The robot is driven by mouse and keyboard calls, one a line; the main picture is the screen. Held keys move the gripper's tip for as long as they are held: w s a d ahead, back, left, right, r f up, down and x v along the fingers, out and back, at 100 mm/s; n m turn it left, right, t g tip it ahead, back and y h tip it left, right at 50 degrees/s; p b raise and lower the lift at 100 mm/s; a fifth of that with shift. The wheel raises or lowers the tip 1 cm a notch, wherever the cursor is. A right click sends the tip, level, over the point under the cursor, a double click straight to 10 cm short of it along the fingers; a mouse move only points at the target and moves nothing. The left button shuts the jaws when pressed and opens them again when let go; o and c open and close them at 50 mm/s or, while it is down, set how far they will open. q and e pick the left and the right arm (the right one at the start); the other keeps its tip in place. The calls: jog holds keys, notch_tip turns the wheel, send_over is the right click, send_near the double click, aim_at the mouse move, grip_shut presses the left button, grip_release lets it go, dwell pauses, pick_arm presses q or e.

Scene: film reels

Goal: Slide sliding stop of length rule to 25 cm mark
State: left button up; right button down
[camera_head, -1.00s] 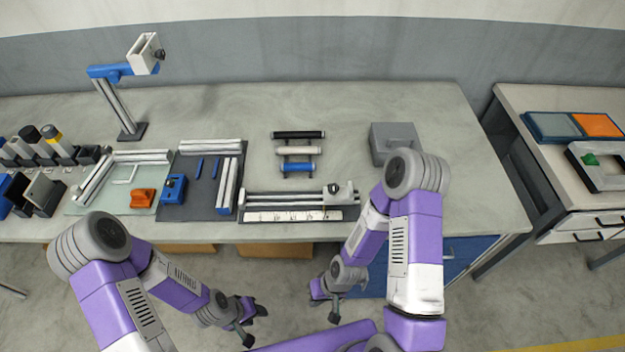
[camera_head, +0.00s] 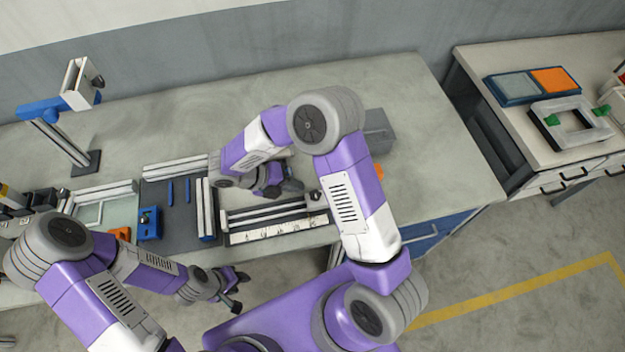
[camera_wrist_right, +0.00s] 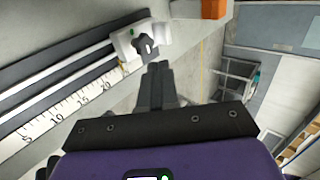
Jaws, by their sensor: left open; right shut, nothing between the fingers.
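The length rule lies near the bench's front edge, with its white scale (camera_head: 278,229) along its front and metal rails behind. In the right wrist view its scale (camera_wrist_right: 62,108) shows marks 5 to 20, rising to the right. The white sliding stop (camera_wrist_right: 124,42) with a dark knob (camera_wrist_right: 148,48) sits on the rails beyond the 20 mark; its exact reading is unclear. My right gripper (camera_head: 290,187) is shut and empty above the rule; its fingertips (camera_wrist_right: 159,72) appear just below the knob, contact unclear. My left gripper (camera_head: 238,290) is open and empty in front of the bench.
A blue-ended fixture (camera_head: 149,223) on a dark mat stands left of the rule. A grey block (camera_head: 378,132) and an orange piece (camera_head: 375,171) lie behind and right, partly hidden by my right arm. A side table (camera_head: 490,60) stands at right.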

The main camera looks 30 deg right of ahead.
aim_at(320, 194)
jog(key=x, duration=0.9)
jog(key=shift+s+d+f, duration=0.1)
jog(key=shift+d+f, duration=0.1)
jog(key=shift+d, duration=0.2)
jog(key=shift+s+d+r, duration=0.1)
jog(key=shift+s+d, duration=0.05)
jog(key=shift+d, duration=0.45)
